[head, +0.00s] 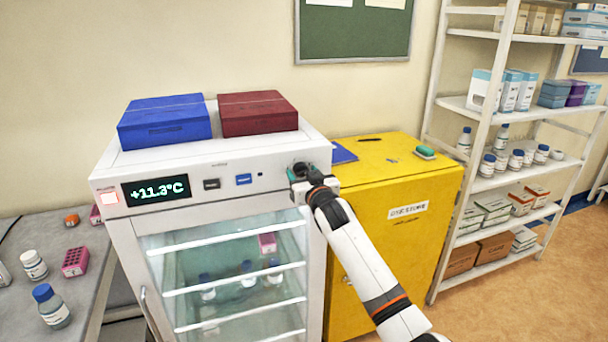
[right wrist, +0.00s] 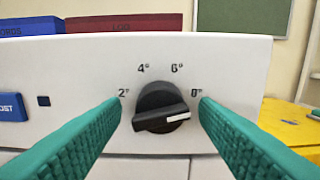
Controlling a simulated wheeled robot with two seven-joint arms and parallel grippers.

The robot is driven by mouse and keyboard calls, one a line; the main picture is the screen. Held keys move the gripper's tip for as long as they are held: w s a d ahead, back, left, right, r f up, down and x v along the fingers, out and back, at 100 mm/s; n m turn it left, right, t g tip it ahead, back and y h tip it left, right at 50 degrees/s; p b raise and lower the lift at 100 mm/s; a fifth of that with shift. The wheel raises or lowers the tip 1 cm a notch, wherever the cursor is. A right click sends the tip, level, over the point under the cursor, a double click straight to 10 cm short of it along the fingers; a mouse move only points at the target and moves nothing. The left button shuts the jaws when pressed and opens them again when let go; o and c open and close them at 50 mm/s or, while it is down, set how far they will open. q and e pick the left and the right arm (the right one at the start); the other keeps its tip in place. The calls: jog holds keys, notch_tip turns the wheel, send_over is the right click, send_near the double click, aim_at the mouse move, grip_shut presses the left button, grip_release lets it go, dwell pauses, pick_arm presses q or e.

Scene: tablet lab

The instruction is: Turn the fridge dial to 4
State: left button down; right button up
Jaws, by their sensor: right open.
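The fridge dial (right wrist: 158,98) is a round black knob with a raised grip on the white front panel. Its white pointer mark is on the right side, pointing right and slightly below the rightmost label, which looks like 8° and is partly unclear. The labels 2°, 4° and 6° run from left over the top. My right gripper (right wrist: 161,108) is open, its green fingers on either side of the dial with visible gaps. In the head view my right gripper (head: 301,181) is at the panel's right end and partly hides the dial. My left gripper is not in view.
The fridge (head: 120,222) has a display (head: 156,190) reading +11.3°C, with blue (head: 164,122) and dark red (head: 258,113) boxes on top. A yellow cabinet (head: 400,240) stands close to its right. A grey bench (head: 90,255) with bottles is on the left.

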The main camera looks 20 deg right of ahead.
jog(key=shift+c, duration=0.2)
jog(key=c, duration=0.9)
jog(key=shift+n, duration=0.3)
jog(key=n, duration=0.5)
jog(key=shift+d+p, duration=0.15)
jog(key=shift+p, duration=0.15)
jog(key=n, duration=0.4)
jog(key=shift+r+n+p, duration=0.1)
jog(key=shift+n+p, duration=0.3)
jog(key=n+p, duration=0.1)
jog(key=n, duration=0.3)
jog(key=shift+n+p, duration=0.65)
jog(key=shift+n, duration=2.05)
